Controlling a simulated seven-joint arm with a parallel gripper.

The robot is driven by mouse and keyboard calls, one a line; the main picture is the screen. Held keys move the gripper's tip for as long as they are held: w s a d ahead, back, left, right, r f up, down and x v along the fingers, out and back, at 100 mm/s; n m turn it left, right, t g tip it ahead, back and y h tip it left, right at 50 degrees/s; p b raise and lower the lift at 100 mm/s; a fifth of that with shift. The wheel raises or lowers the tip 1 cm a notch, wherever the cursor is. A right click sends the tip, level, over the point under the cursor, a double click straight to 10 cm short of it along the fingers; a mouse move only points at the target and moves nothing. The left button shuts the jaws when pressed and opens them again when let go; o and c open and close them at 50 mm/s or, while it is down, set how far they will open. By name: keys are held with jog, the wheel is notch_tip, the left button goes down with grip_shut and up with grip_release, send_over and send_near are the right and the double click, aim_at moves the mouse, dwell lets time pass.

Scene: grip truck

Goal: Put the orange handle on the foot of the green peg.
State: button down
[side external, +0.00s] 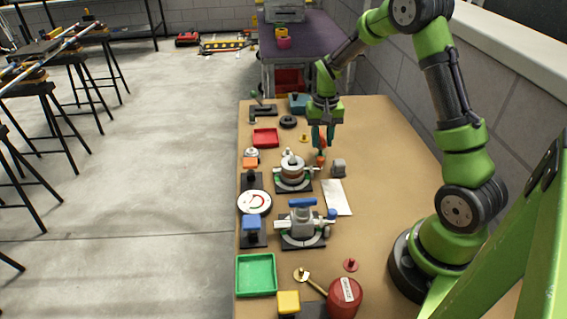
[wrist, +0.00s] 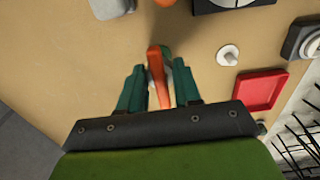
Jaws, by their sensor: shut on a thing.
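My gripper (side external: 322,140) is shut on the orange handle, low over the right middle of the table. In the wrist view the orange handle (wrist: 157,78) stands between the two teal fingers, slightly tilted. In the side view the fingers partly hide it, and I cannot tell whether it touches the table. I cannot make out the green peg with certainty. A small green-topped thing (side external: 253,94) at the table's far left edge may be it. A pale peg on a round foot (wrist: 228,55) shows in the wrist view, to the right of the handle.
A red tray (side external: 265,138) lies left of my gripper. A white card (side external: 336,197) lies nearer. A green tray (side external: 256,275) is at front left. The table's right side is mostly clear.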

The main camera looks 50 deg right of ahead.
aim_at(321, 150)
jog(key=shift+f, duration=0.3)
jog(key=shift+f, duration=0.35)
jog(key=shift+f, duration=0.9)
dwell(1.7)
jog(key=shift+c, duration=1.9)
grip_release()
jog(key=shift+r, duration=0.1)
jog(key=shift+r, duration=3.7)
